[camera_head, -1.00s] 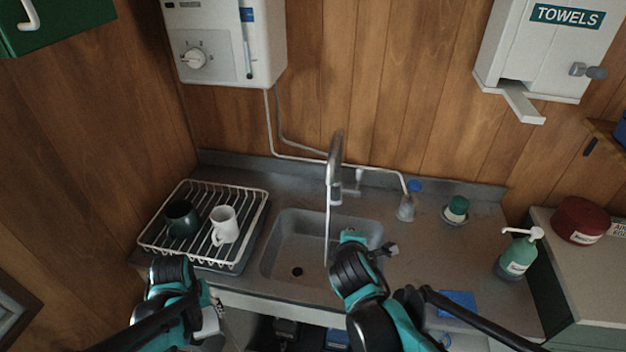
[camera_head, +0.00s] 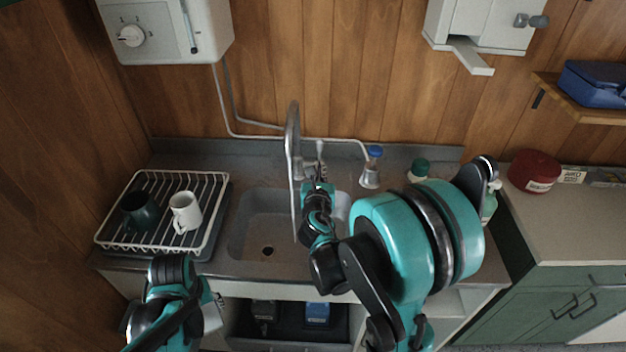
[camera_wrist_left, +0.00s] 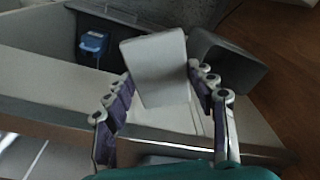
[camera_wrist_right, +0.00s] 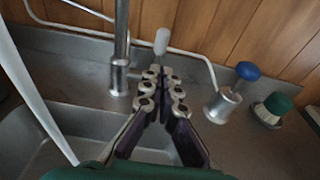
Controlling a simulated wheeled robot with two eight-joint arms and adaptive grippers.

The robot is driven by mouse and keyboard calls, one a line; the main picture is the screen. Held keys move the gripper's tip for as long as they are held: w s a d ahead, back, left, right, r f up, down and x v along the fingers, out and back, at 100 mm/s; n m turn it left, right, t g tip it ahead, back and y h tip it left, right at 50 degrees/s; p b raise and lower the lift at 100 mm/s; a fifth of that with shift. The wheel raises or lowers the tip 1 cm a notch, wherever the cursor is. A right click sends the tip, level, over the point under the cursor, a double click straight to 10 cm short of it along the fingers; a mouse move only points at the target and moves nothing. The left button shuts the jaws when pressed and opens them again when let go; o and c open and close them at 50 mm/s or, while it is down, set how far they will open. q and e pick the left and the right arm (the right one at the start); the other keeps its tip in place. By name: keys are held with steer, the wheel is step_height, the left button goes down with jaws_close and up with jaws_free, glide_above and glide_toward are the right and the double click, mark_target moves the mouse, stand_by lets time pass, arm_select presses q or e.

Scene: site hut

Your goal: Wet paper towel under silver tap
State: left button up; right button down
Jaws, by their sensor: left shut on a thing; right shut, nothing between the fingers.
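The silver tap (camera_head: 292,140) stands behind the sink (camera_head: 262,240), its spout arching over the basin. A thin pale line like running water drops from the spout into the sink; it also shows in the right wrist view. My right gripper (camera_wrist_right: 162,75) is shut and empty at the tap's right. Its fingertips are close to the pale lever tip (camera_wrist_right: 161,42); I cannot tell if they touch. My left gripper (camera_head: 208,305) is in front of the counter at the left, shut on the folded white paper towel (camera_wrist_left: 155,62), away from the water.
A dish rack (camera_head: 215,200) with a dark mug (camera_head: 140,212) and white mug (camera_head: 185,212) stands left of the sink. Under the counter is an open shelf with a blue item (camera_head: 317,314).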

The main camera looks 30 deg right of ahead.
mark_target(320, 146)
arm_select(q)
steer(key=shift+f+b, duration=0.6)
steer(key=shift+f, duration=0.15)
arm_select(e)
steer(key=x, duration=0.5)
steer(key=shift+w+d+r, duration=0.3)
steer(key=shift+w, duration=0.05)
arm_select(q)
steer(key=shift+f, duration=0.1)
arm_select(e)
steer(key=shift+w+d+r, duration=0.1)
steer(key=shift+w+d, duration=0.15)
steer(key=shift+w, duration=0.2)
arm_select(q)
steer(key=shift+r, duration=0.2)
arm_select(e)
steer(key=shift+w+d+r, duration=0.45)
steer(key=shift+w, duration=0.25)
steer(key=shift+s+a, duration=0.1)
steer(key=shift+a, duration=0.05)
